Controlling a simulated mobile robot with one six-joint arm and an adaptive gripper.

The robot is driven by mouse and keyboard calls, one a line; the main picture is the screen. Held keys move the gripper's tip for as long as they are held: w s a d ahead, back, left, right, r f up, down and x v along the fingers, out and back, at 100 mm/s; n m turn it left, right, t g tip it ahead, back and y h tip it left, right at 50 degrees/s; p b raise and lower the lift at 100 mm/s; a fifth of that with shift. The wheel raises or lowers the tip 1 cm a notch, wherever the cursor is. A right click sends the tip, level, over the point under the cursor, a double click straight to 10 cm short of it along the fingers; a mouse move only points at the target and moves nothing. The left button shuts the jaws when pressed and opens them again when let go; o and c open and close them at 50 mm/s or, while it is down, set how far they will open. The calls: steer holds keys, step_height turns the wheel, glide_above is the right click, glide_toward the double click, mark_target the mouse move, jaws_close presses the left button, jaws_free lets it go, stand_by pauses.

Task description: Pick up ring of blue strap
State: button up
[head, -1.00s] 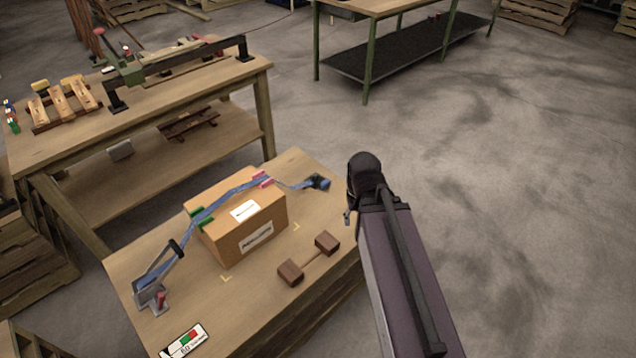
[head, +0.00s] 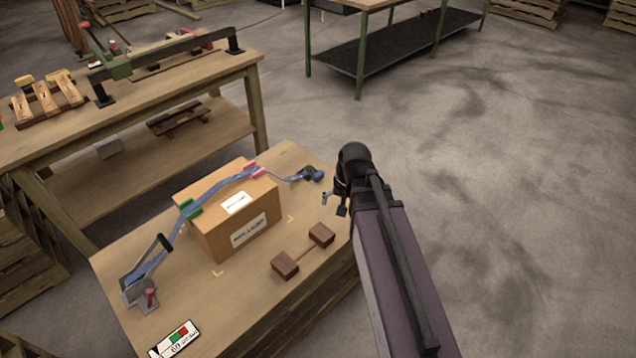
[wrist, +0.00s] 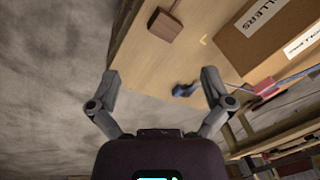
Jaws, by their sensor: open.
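A blue strap (head: 226,183) runs over the top of a cardboard box (head: 240,236) on the wooden bench. In the wrist view this blue end (wrist: 184,90) lies between my fingers in the picture, nearer the right one. My gripper (head: 334,203) is open and empty, beside the bench's right edge and apart from the strap. In the wrist view my gripper (wrist: 160,75) has its fingers spread wide.
A pink corner guard (head: 257,172) and a green one (head: 190,209) sit under the strap. A metal ratchet (head: 136,290) holds its left end. Another bench (head: 160,90) stands behind. Floor at right is clear.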

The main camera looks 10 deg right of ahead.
steer(key=w+f+m+t+y+b, duration=0.2)
steer(key=w+f+m+b, duration=0.4)
steer(key=w+f+b, duration=0.2)
steer(key=m+t+y+b, duration=0.4)
steer(key=m+t+b, duration=0.3)
steer(key=m+b, duration=1.45)
glide_toward(322, 176)
steer(key=s+n+b, duration=0.2)
steer(key=n+b, duration=0.1)
steer(key=shift+s+a, duration=0.1)
steer(key=shift+s, duration=0.1)
steer(key=shift+w+d+m+t+b, duration=0.4)
steer(key=shift+w+m+t+b, duration=0.05)
steer(key=shift+m+t, duration=0.1)
steer(key=shift+f, duration=0.1)
steer(key=b+x, duration=0.3)
steer(key=x, duration=0.4)
steer(key=shift+w+a+f, duration=0.25)
steer(key=shift+w+a, duration=0.25)
steer(key=shift+w, duration=0.05)
